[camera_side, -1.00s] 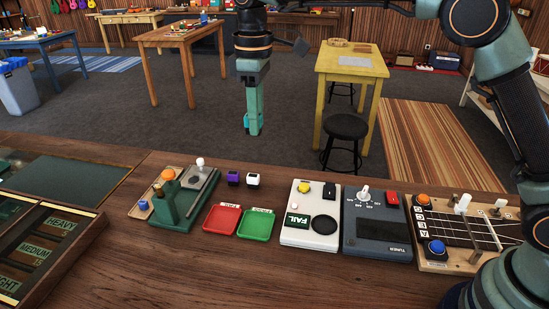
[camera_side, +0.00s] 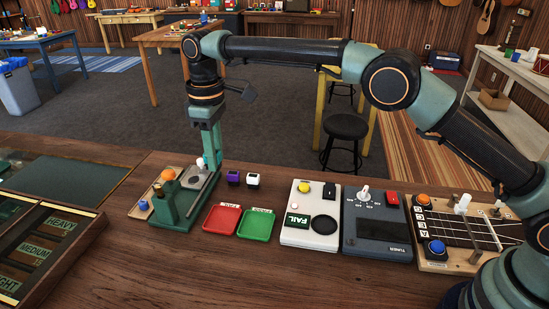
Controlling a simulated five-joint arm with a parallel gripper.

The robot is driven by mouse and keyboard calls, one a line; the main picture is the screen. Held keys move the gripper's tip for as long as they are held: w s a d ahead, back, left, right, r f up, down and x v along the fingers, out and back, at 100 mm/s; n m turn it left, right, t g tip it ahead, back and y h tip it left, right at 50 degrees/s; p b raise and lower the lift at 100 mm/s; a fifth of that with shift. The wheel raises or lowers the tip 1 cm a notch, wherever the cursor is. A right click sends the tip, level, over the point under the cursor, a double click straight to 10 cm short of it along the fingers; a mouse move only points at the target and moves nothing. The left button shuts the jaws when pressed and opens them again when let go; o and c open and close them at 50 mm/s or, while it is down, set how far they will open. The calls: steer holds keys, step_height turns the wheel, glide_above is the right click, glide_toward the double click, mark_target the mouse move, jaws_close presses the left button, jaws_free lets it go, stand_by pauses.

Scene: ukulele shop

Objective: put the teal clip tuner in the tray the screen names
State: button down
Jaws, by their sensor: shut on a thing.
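My gripper (camera_side: 211,166) points down over the green-based fixture at the left and is shut on the teal clip tuner (camera_side: 219,157). Only a small teal part of the tuner shows beside the fingers; the rest is hidden. The red tray (camera_side: 221,218) and the green tray (camera_side: 258,225) lie side by side, right of and nearer than the gripper. Both look empty, and the small labels on their rims are too small to read. The small screen (camera_side: 292,219) on the white tester reads FAIL.
The green fixture (camera_side: 178,222) with a post and knobs stands left of the trays. Purple (camera_side: 233,177) and white (camera_side: 253,180) clip tuners sit behind them. The white tester (camera_side: 311,237), the dark tuner box (camera_side: 376,240) and a stringed board (camera_side: 460,230) stand to the right.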

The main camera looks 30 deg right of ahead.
mark_target(225, 220)
step_height(225, 220, down, 16)
steer(key=shift+r, duration=0.1)
stand_by(0.4)
steer(key=c, duration=0.7)
jaws_free()
